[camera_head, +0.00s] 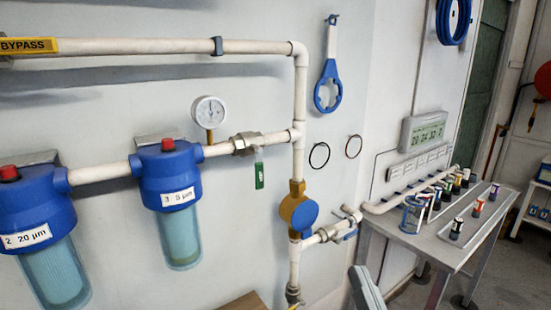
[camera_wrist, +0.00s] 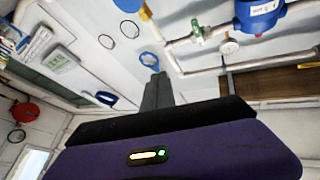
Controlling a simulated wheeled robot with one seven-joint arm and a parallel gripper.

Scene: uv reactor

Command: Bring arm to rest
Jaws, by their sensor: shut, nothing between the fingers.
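My gripper (camera_wrist: 159,78) shows in the wrist view as grey fingers pressed together, with nothing between them. They stick out beyond a dark and purple wrist body with a small lit indicator. The wrist view is turned over, with the pipes at its top right. The fingers appear in front of the white wall and overlap no pipe fitting closely; their distance from the wall is hard to judge. In the head view, the gripper cannot be made out with certainty.
Blue filter housings (camera_head: 169,177), white piping (camera_head: 170,46), a pressure gauge (camera_head: 209,111) and a green-handled valve (camera_head: 259,174) line the wall. A blue wrench (camera_head: 327,92) hangs there. At right, a metal table (camera_head: 455,254) holds several small bottles. A grey slab (camera_head: 367,290) of unclear identity is at the bottom.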

